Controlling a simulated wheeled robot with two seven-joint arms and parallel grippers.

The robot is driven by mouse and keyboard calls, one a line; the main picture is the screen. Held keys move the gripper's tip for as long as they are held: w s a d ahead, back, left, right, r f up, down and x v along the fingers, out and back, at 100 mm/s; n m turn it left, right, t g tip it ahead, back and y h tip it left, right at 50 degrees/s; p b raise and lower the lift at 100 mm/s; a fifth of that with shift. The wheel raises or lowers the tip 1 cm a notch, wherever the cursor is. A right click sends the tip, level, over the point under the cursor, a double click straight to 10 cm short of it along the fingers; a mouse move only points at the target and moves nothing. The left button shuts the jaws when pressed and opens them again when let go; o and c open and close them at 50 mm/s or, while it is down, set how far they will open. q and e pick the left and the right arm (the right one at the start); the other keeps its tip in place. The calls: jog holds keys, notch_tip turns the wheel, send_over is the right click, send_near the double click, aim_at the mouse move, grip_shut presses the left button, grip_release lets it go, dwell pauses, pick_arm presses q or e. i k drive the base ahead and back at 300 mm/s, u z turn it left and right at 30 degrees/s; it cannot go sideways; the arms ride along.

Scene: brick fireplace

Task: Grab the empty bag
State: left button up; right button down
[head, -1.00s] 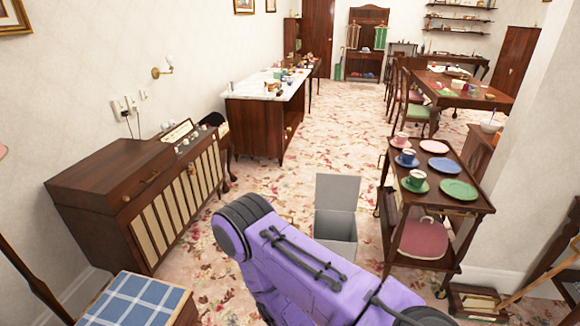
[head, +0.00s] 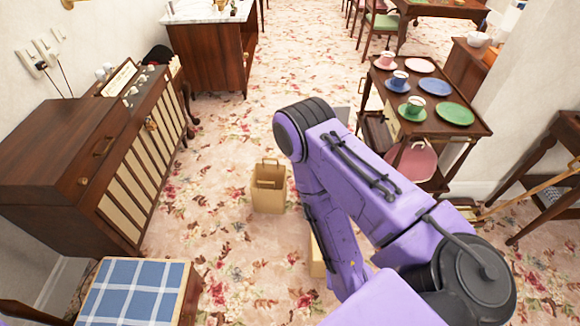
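A brown paper bag (head: 268,196) with handles stands upright on the floral carpet, just left of my purple arm. Whether it is empty cannot be told from here. A second tan object (head: 317,256), mostly hidden behind my arm, shows as a narrow strip nearer to me; I cannot tell what it is. My purple arm reaches in from the lower right across the middle of the view. Neither of my grippers shows.
A wooden radio cabinet (head: 75,165) stands on the left, with a blue checked stool (head: 135,292) in front. A trolley with cups and plates (head: 452,140) stands on the right. Carpet around the bag's left is clear.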

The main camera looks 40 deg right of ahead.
aim_at(270, 187)
jog(key=z, duration=1.05)
jog(key=i, duration=1)
jog(key=z, duration=1.1)
